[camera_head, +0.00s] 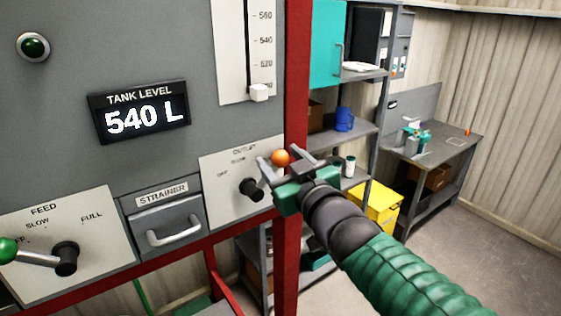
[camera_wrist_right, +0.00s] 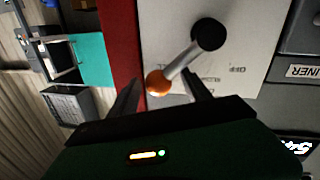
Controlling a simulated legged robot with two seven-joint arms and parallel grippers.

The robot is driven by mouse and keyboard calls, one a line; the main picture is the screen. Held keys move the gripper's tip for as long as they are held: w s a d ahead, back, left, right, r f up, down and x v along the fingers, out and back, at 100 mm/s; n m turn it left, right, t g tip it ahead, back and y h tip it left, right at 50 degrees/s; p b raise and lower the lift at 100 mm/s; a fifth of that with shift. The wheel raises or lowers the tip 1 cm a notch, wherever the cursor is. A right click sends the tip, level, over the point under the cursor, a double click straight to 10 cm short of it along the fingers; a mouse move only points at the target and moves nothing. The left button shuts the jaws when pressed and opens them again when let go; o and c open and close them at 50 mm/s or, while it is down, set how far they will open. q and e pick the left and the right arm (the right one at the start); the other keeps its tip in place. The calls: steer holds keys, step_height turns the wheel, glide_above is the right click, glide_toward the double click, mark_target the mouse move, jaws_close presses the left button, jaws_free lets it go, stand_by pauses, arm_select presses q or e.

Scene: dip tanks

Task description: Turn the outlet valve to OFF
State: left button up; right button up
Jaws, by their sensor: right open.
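The outlet valve is a black hub (camera_head: 251,189) on a pale plate, with a short metal lever ending in an orange ball knob (camera_head: 280,157). The lever slants up and right, away from the OFF mark at the left of the plate; SLOW is marked above the hub. My right gripper (camera_head: 284,166) is open at the knob. In the right wrist view the orange knob (camera_wrist_right: 158,83) lies between its two spread fingers, nearer the left one; I cannot tell if they touch. The lever runs from there to the black hub (camera_wrist_right: 208,34). My left gripper is out of view.
The feed valve (camera_head: 66,258) with a green knob is at lower left, and the strainer drawer (camera_head: 165,225) sits between the valves. A display (camera_head: 140,110) reads 540 L. A red post (camera_head: 294,60) stands just beside the outlet plate. Shelves and a workbench (camera_head: 435,150) are behind.

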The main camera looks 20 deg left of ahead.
steer(key=shift+s+d, duration=0.1)
steer(key=shift+d, duration=0.2)
steer(key=shift+c, duration=1.3)
steer(key=shift+s+a, duration=0.15)
steer(key=shift+s, duration=0.05)
steer(key=c, duration=1)
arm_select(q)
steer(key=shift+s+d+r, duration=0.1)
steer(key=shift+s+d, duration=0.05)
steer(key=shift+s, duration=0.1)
arm_select(e)
steer(key=shift+w, duration=0.1)
steer(key=shift+f, duration=0.1)
